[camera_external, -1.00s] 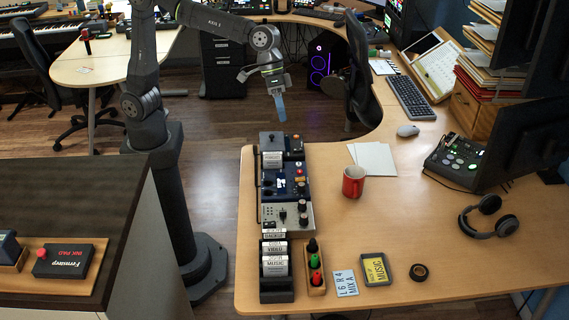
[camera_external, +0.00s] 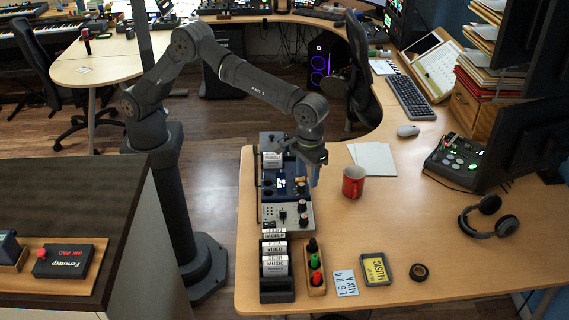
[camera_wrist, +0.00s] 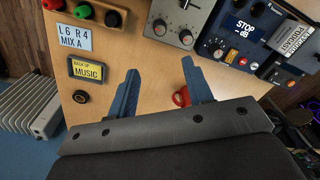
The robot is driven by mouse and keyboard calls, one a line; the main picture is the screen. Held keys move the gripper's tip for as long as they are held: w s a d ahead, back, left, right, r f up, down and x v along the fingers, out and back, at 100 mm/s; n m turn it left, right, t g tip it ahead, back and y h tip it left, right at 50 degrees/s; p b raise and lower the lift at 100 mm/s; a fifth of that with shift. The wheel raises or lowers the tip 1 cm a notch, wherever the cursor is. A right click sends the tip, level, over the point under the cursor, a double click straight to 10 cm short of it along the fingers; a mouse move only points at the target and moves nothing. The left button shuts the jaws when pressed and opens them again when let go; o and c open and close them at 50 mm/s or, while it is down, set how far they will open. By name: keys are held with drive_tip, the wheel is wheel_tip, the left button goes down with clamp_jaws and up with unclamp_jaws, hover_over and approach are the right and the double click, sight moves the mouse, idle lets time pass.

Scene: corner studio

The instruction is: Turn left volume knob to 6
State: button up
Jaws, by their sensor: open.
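A grey panel (camera_external: 278,217) with two dark knobs stands in the row of desk units. In the wrist view, its knobs show as one knob (camera_wrist: 159,27) and another knob (camera_wrist: 186,37). I cannot tell which knob is the left volume knob, nor read any setting. My gripper (camera_wrist: 160,82) has its blue fingers spread apart and empty. In the external view it hangs at the right edge of the blue unit, partly covering it.
A red mug (camera_external: 353,182) stands right of my gripper, near white paper (camera_external: 372,158).

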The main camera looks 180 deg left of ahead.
sight(304, 216)
wheel_tip(304, 216, down, 17)
drive_tip(key=shift+s+d+r, duration=0.1)
drive_tip(key=shift+s+d, duration=0.05)
idle(0.4)
drive_tip(key=c, duration=1)
